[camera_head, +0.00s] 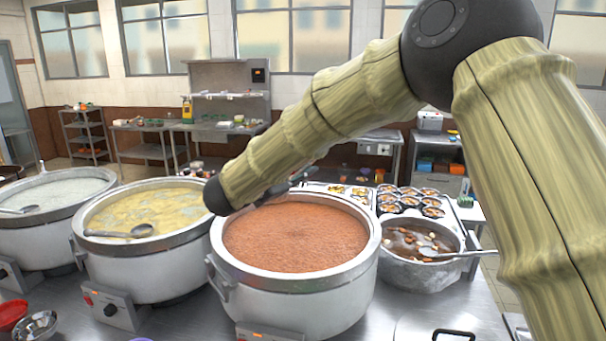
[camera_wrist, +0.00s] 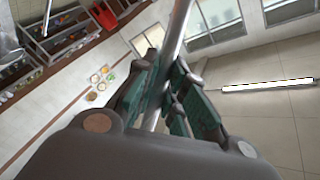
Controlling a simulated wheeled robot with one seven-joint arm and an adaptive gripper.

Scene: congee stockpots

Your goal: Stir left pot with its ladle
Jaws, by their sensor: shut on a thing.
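A row of large grey pots stands on the steel counter in the head view. The leftmost pot (camera_head: 48,240) holds white congee, with a ladle (camera_head: 16,210) resting in it. The middle pot (camera_head: 150,272) holds yellowish congee, with a ladle (camera_head: 125,232) lying across its surface. The near right pot (camera_head: 295,300) holds red-brown contents, with no ladle visible in it. My gripper (camera_wrist: 172,85) has its green fingers shut on a shiny metal rod, like a ladle handle (camera_wrist: 181,22). Both rod ends are out of the wrist view. My arm largely hides the gripper in the head view.
A smaller pot (camera_head: 415,277) of brown broth with a ladle stands right of the red-brown pot. Behind it are several small bowls (camera_head: 410,200) on a tray. A red bowl (camera_head: 12,314) and a metal bowl (camera_head: 36,327) sit at front left. A lid (camera_head: 440,328) lies at front right.

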